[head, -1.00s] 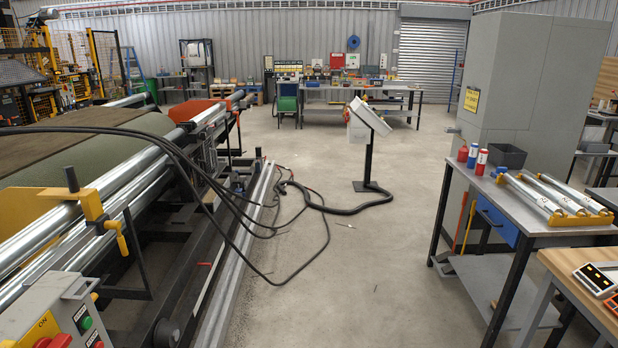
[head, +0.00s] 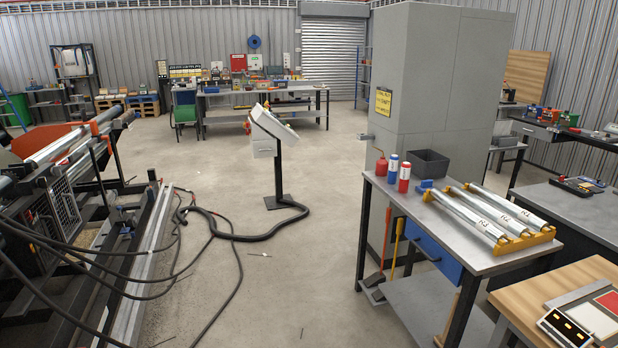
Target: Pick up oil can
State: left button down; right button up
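A small red oil can (head: 381,168) with a thin spout stands at the far left corner of the grey-topped workbench (head: 455,228) on the right. Two cylinders stand beside it, one blue and white (head: 393,168) and one red and white (head: 405,178). A dark grey bin (head: 429,167) is just behind them. Neither of my grippers shows in the head view.
Silver rollers (head: 493,221) lie in a yellow rack on the bench. A tall grey cabinet (head: 430,90) stands behind it. A control pedestal (head: 278,170) and black hoses (head: 230,237) occupy the floor. Clear floor (head: 310,260) lies left of the bench.

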aim_at(381, 164)
jog(key=i, duration=2.35)
jog(key=i+z, duration=0.3)
jog(key=i, duration=0.25)
jog(key=i+z, duration=0.25)
jog(key=i, duration=0.3)
jog(key=i+j+z, duration=0.3)
jog(key=i, duration=0.25)
jog(key=i+l, duration=0.2)
jog(key=i+z, duration=0.05)
